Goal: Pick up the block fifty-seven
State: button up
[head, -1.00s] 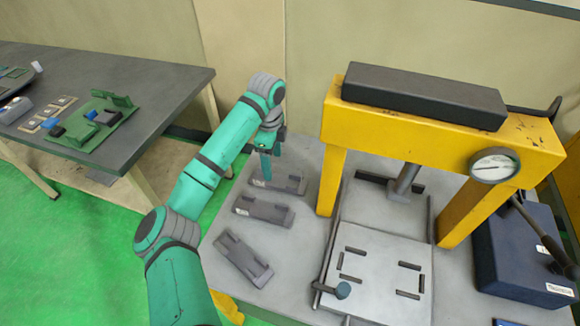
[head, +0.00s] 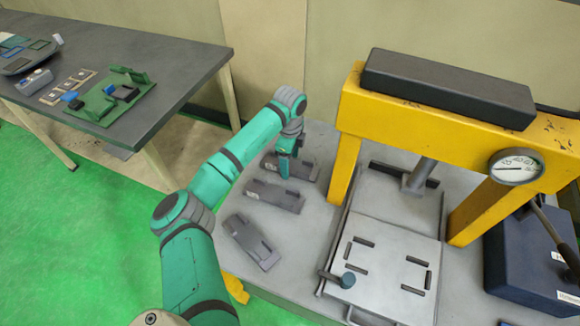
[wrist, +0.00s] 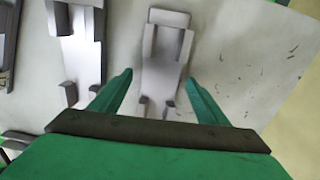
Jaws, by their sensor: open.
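Three grey blocks with raised parts lie in a row on the grey table: a far one (head: 304,169), a middle one (head: 273,197) and a near one (head: 250,241). No number can be read on them, so I cannot tell which is fifty-seven. My gripper (head: 285,176) points down in front of the far block and partly hides it. In the wrist view, my gripper (wrist: 160,77) is open and empty, with one block (wrist: 163,72) between its green fingers in the picture. A second block (wrist: 82,48) lies to the left; a third is cut off at the edge.
A yellow press (head: 345,150) stands right of the blocks, its leg close to the far block. A light plate (head: 385,265) with slots lies before it. A dark side table (head: 150,60) with green parts stands at the left.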

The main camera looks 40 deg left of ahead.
jog(key=shift+a+f, duration=0.1)
jog(key=shift+f, duration=0.45)
jog(key=c, duration=1.4)
jog(key=shift+r, duration=0.1)
jog(key=shift+c, duration=1)
jog(key=shift+r, duration=0.1)
